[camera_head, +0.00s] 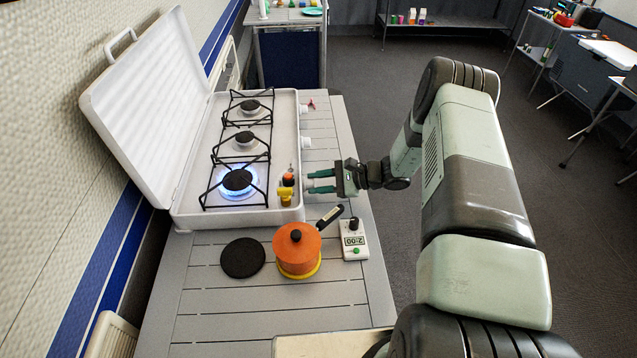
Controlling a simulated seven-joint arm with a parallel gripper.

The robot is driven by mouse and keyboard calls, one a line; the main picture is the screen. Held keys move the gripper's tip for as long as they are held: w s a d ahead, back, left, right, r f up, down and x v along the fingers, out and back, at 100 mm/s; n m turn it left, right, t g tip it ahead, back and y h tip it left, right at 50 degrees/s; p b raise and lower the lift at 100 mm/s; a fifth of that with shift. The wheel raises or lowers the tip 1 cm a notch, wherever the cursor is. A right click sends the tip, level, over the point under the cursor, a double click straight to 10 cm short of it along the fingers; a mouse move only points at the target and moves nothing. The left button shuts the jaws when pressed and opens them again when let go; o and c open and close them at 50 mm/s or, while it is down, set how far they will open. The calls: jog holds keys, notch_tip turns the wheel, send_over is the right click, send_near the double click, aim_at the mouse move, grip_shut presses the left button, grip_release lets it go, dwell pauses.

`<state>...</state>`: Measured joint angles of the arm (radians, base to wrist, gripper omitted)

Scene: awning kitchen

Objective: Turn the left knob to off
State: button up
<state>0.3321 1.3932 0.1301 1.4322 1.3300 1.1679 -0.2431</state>
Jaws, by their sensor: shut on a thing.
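A white camping stove (285,128) with its lid raised stands on the slatted table. Its burner nearest to me (237,181) is lit with a blue flame; the other two burners show no flame. Two white knobs show on the stove's right side, a far one (304,109) and a middle one (306,142). My gripper (312,181) reaches in from the right at the near end of that side, level with the lit burner. Its green fingers are closed on the left knob, which they mostly hide, so its angle cannot be read.
A small orange-and-black item (288,179) and a yellow item (285,195) sit on the stove's edge beside my fingers. Nearer stand an orange pot (297,247) on a yellow base, a black disc (243,257) and a white timer (354,241). The table's front is mostly clear.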

jog(key=m+g, duration=0.2)
jog(key=m, duration=0.1)
jog(key=shift+w+r, duration=0.1)
jog(key=shift+w, duration=0.15)
jog(key=m+g, duration=0.2)
jog(key=m, duration=0.1)
jog(key=shift+w, duration=0.2)
jog(key=shift+w+m+g, duration=0.15)
jog(key=shift+m+g, duration=0.95)
jog(key=shift+m, duration=0.1)
jog(key=m, duration=0.1)
jog(key=m+g, duration=0.1)
jog(key=m, duration=0.1)
jog(key=shift+w+f+g+y, duration=0.15)
jog(key=shift+f+g+y, duration=0.1)
jog(key=shift+g+y, duration=0.05)
jog(key=o, duration=1)
jog(key=shift+o, duration=0.2)
jog(key=shift+r, duration=0.1)
